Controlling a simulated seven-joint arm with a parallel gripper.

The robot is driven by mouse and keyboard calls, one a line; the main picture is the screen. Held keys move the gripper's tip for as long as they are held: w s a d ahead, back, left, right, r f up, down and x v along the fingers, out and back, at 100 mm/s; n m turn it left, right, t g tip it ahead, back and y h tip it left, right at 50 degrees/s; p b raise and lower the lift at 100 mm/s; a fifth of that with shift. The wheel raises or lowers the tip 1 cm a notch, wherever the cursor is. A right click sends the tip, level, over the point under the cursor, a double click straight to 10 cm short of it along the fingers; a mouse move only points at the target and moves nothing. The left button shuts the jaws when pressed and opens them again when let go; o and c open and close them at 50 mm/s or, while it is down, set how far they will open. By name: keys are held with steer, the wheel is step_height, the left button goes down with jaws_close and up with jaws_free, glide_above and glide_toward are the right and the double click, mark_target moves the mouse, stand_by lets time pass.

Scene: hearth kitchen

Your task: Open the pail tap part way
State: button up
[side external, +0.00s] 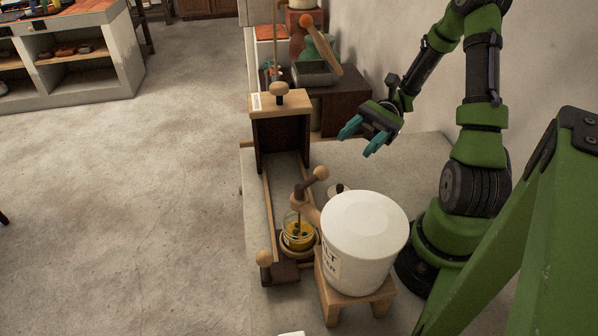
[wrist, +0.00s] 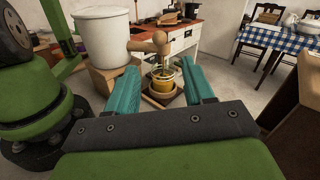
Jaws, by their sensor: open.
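The white pail (side external: 362,240) stands on a small wooden stool (side external: 328,298) in the side view. It also shows at the upper left of the wrist view (wrist: 102,38). The wooden tap (side external: 307,192) sticks out from the pail's left side, its handle ending in a round knob. In the wrist view the tap (wrist: 150,44) appears ahead, between and beyond my fingers. A glass jar with yellow contents (side external: 299,236) stands below the tap. My gripper (side external: 359,142) is open and empty, above and behind the pail, apart from the tap. Its teal fingers also show in the wrist view (wrist: 160,85).
A wooden frame with side rails and a knob-topped crosspiece (side external: 280,103) stands behind the jar. A dark low table (side external: 338,98) with pots is at the back, near the wall. Open floor (side external: 130,200) lies to the left.

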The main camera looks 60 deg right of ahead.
mark_target(321, 175)
steer(key=a, duration=1.3)
steer(key=shift+w+a, duration=0.3)
steer(key=shift+w, duration=0.1)
